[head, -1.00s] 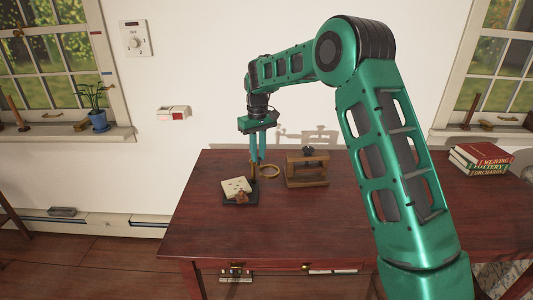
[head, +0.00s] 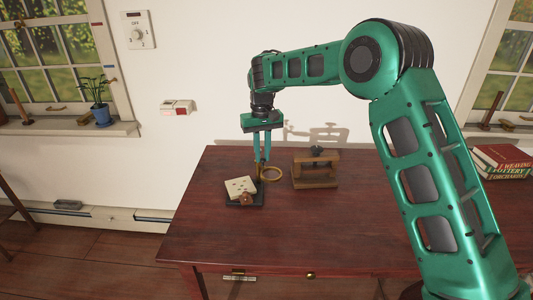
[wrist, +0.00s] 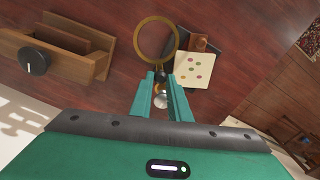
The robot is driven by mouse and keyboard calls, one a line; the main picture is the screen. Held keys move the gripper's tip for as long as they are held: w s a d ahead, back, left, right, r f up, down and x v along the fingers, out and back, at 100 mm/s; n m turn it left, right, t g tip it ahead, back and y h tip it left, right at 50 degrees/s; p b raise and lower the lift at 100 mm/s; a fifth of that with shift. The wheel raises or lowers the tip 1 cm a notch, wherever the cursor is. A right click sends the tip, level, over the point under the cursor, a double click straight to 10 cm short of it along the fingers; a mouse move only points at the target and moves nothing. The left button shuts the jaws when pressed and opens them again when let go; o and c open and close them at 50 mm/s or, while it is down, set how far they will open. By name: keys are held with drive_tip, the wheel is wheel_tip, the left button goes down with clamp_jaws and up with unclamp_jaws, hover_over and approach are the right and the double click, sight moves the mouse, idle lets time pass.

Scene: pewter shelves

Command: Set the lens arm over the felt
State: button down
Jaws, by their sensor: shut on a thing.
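The lens arm ends in a brass-coloured ring (head: 271,180), which also shows in the wrist view (wrist: 136,42). The felt is a cream square with coloured dots (head: 238,183); it also shows in the wrist view (wrist: 188,82). It lies tilted on a dark base (head: 232,202). In the head view the ring is to the right of the felt, not over it. My gripper (head: 261,160) is shut on the lens arm's post, beside the ring; it also shows in the wrist view (wrist: 161,82). The fingers hide most of the post.
A wooden stand with a black knob (head: 315,173) is right of the ring; it also shows in the wrist view (wrist: 75,57). Books (head: 503,162) lie at the table's far right. The front of the red-brown table (head: 310,225) is clear.

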drive_tip(key=c, duration=1.7)
unclamp_jaws()
drive_tip(key=shift+s, duration=0.1)
drive_tip(key=shift+o, duration=0.2)
drive_tip(key=shift+r, duration=0.1)
wheel_tip(320, 180, up, 11)
drive_tip(key=shift+f, duration=0.2)
